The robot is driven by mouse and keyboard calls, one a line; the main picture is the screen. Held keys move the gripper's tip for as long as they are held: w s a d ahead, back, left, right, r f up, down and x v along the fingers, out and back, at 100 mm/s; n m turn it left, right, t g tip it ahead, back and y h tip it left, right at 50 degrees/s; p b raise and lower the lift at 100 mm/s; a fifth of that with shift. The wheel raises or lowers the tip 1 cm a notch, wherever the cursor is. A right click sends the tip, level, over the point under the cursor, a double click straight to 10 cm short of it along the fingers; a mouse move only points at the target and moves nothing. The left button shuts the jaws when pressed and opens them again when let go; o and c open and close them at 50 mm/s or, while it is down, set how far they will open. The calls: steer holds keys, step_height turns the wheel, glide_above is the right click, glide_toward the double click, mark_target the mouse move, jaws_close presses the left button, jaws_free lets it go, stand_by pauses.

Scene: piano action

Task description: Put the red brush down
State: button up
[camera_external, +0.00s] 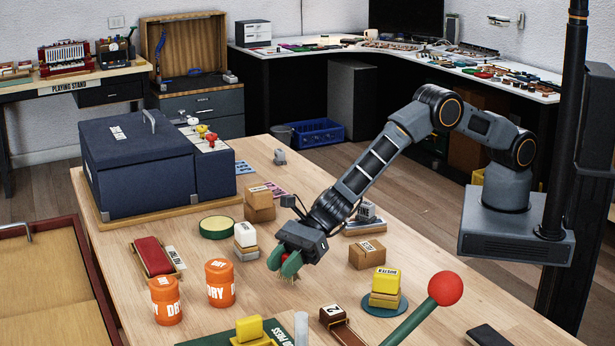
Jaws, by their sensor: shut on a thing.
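My gripper (286,262), with green fingers, is low over the middle of the wooden table (225,305). It is shut on the red brush (286,259). Only a little red shows between the fingers, and pale bristles point down below them. The fingers hide most of the brush. I cannot tell whether the bristles touch the tabletop.
A white block on a grey base (246,238) stands just left of my gripper. Two orange DRY jars (220,284) are further left. A cardboard box (367,255) and a yellow block (386,281) are to the right. A red-knobbed green lever (445,289) rises in front.

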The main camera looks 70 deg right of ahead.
steer(key=shift+f, duration=0.6)
steer(key=shift+f, duration=0.15)
steer(key=o, duration=0.9)
